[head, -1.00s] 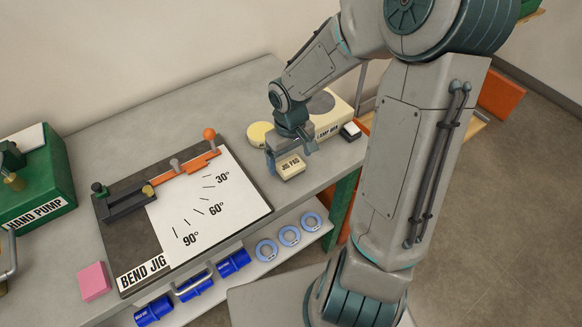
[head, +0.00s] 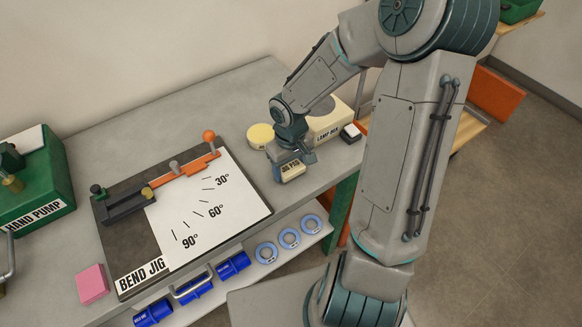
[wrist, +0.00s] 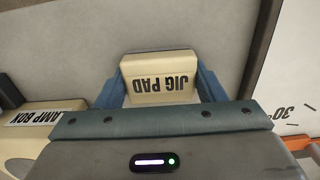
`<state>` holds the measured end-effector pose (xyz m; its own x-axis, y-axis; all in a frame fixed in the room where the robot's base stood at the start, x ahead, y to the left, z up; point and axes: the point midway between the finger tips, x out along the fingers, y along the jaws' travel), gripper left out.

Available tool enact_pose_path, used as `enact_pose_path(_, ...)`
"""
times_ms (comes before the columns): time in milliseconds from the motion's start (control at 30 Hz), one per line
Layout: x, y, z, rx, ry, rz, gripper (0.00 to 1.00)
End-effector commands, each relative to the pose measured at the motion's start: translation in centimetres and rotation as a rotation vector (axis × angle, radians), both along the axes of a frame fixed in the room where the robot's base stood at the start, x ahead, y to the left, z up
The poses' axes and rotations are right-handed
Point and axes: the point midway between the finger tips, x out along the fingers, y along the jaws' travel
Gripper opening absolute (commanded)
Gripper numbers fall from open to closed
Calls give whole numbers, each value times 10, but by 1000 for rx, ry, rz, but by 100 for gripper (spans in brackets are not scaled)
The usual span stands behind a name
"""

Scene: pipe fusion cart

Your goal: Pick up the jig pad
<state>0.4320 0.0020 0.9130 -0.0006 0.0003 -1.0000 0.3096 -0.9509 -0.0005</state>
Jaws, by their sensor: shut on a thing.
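The jig pad (head: 291,173) is a small cream block with dark lettering, at the front right of the grey bench top, right of the bend jig. In the wrist view the jig pad (wrist: 158,78) sits between the two blue fingers, its "JIG PAD" label upside down. My gripper (head: 289,170) points down over it and is shut on it; in the wrist view the gripper (wrist: 158,88) has one finger at each side of the pad. I cannot tell whether the pad touches the bench.
The bend jig (head: 255,207) lies to the left, and the lamp box (head: 328,127) stands just behind the gripper. A yellow round thing (head: 260,135) and a small black-and-white block (head: 350,133) are close by. The bench's front edge is near. The hand pump (head: 40,190) stands far left.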

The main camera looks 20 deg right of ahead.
Motion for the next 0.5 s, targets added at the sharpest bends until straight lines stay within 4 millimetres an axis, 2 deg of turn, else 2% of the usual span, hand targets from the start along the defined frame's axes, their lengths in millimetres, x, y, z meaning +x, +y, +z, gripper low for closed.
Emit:
enact_pose_path(233, 1, -1, 12, -2, -3, -1, 41)
enact_pose_path(433, 1, -1, 47, -4, -7, -3, 41)
enact_pose_path(500, -14, -6, 53, -4, -2, -6, 41)
